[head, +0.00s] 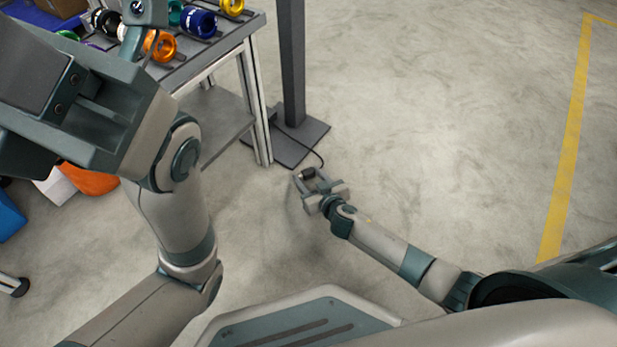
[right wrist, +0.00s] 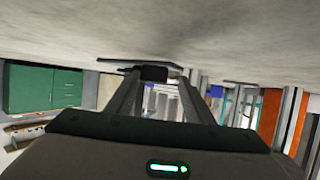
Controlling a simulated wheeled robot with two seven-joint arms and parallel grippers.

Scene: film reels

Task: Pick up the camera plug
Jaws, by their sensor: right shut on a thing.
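The camera plug (head: 308,173) is a small dark block at the end of a black cable, low over the concrete floor. My right gripper (head: 309,178) is shut on it, with a finger on each side. In the right wrist view the dark plug (right wrist: 154,73) sits between the fingertips, close to the floor, which fills the top of that picture. My left arm stands large at the left of the head view; its fingertips cannot be made out.
The black cable (head: 322,160) runs to the dark base plate (head: 297,143) of a post. A grey cart (head: 228,38) with several coloured reels stands at the upper left. Floor to the right is clear up to a yellow line (head: 566,150).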

